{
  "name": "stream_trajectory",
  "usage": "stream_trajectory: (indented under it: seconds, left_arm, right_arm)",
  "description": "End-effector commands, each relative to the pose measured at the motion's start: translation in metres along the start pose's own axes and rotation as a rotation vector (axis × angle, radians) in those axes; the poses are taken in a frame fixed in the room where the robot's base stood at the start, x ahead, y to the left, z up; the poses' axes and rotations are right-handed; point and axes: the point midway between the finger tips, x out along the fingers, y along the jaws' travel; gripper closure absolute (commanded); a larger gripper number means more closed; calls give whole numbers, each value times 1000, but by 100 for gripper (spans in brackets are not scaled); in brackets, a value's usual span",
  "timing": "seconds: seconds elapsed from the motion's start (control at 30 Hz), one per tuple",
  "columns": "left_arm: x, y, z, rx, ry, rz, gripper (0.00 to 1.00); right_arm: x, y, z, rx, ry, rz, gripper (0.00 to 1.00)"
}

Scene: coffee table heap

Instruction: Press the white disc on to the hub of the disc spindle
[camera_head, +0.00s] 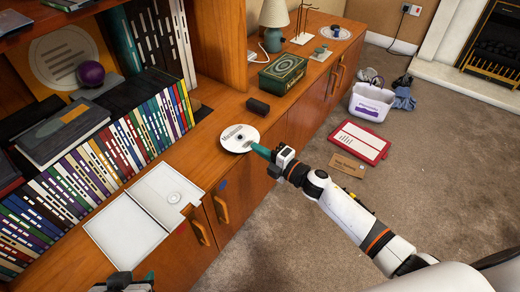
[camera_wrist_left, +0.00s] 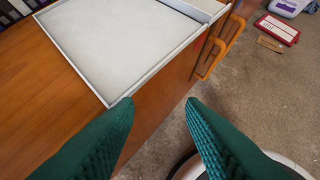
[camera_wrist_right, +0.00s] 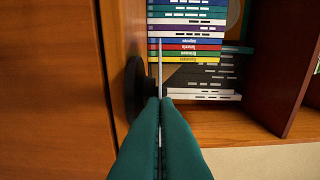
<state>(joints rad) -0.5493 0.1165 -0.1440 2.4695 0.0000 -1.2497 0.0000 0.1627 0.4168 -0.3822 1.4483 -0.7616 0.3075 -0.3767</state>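The white disc (camera_head: 238,139), with dark print, is held level by its near right edge over the front of the wooden cabinet top. My right gripper (camera_head: 264,151) is shut on it; in the right wrist view the disc (camera_wrist_right: 160,65) shows edge-on as a thin line between the fingers (camera_wrist_right: 160,98). A white open case (camera_head: 130,226) lies on the cabinet top to the left, with a round hub (camera_head: 174,197) in its right part, apart from the disc. My left gripper (camera_head: 126,283) is at the bottom edge; its fingers (camera_wrist_left: 160,101) are open and empty near the case (camera_wrist_left: 115,50).
A row of books (camera_head: 100,155) stands behind the case. A small black block (camera_head: 257,106), a green box (camera_head: 283,72) and a lamp (camera_head: 273,25) stand beyond the disc. Bare cabinet top lies between disc and case. A white basket (camera_head: 371,102) is on the floor.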

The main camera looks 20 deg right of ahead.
Motion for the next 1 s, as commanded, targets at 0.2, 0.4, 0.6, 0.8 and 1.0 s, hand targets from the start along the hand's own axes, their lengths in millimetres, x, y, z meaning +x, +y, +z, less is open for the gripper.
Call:
stream_trajectory:
  seconds: [0.2,0.4,0.6,0.8,1.0]
  left_arm:
    - [0,0,-1,0,6,0,64]
    - [0,0,-1,0,6,0,64]
    - [0,0,-1,0,6,0,64]
    - [0,0,-1,1,5,0,64]
    - [0,0,-1,1,5,1,64]
  right_arm:
    - [0,0,0,0,0,0,100]
    - [0,0,0,0,0,0,91]
    - [0,0,0,0,0,0,73]
    - [0,1,0,0,0,0,73]
    - [-1,1,0,0,0,0,73]
